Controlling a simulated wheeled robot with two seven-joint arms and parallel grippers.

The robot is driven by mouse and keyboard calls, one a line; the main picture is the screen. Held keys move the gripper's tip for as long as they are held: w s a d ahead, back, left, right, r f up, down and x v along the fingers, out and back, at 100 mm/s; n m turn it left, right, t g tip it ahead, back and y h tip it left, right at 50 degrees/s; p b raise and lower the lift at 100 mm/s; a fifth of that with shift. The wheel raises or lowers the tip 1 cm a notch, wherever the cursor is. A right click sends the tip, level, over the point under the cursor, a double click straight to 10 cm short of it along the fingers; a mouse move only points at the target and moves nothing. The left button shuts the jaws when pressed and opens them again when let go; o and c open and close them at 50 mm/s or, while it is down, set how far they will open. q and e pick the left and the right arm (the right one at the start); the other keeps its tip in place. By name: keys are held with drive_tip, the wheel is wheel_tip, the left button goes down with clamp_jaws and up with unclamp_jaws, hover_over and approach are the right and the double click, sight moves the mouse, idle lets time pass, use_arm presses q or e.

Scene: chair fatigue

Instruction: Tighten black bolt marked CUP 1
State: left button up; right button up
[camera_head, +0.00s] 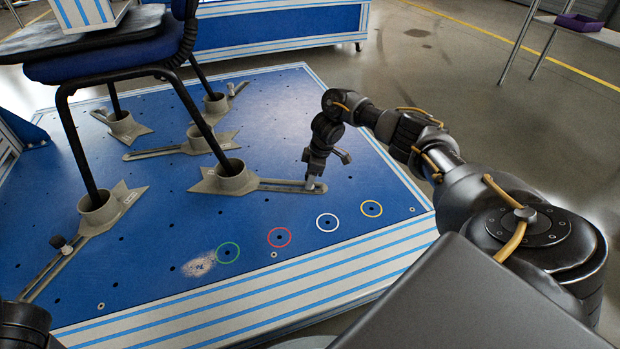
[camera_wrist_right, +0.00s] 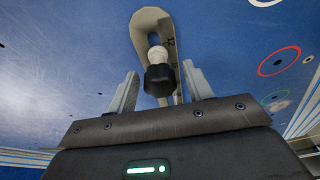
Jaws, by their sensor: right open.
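My right gripper (camera_head: 315,182) is over the slotted end of a grey cup bracket (camera_head: 285,185) that holds a chair leg. In the right wrist view the jaws (camera_wrist_right: 160,92) are open, with one finger on each side of a black bolt (camera_wrist_right: 159,79). The bolt has a pale collar and stands in the slot of the grey bracket (camera_wrist_right: 146,22); no grip on it shows. In the head view the gripper hides this bolt. Another black-topped bolt (camera_head: 58,242) stands on the front-left bracket. I cannot read which one is marked CUP 1. My left gripper is out of view.
The blue perforated platform (camera_head: 340,150) carries a chair (camera_head: 110,60) with its legs in several grey cups. Green (camera_head: 228,253), red (camera_head: 280,237), white (camera_head: 327,222) and yellow (camera_head: 372,208) rings mark its front. Open floor lies to the right.

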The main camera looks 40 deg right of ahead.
drive_tip(key=shift+w+f+n+b, duration=0.1)
drive_tip(key=shift+n+b, duration=0.4)
drive_tip(key=shift+n, duration=0.7)
drive_tip(key=shift+n+g, duration=0.3)
drive_tip(key=shift+n, duration=0.1)
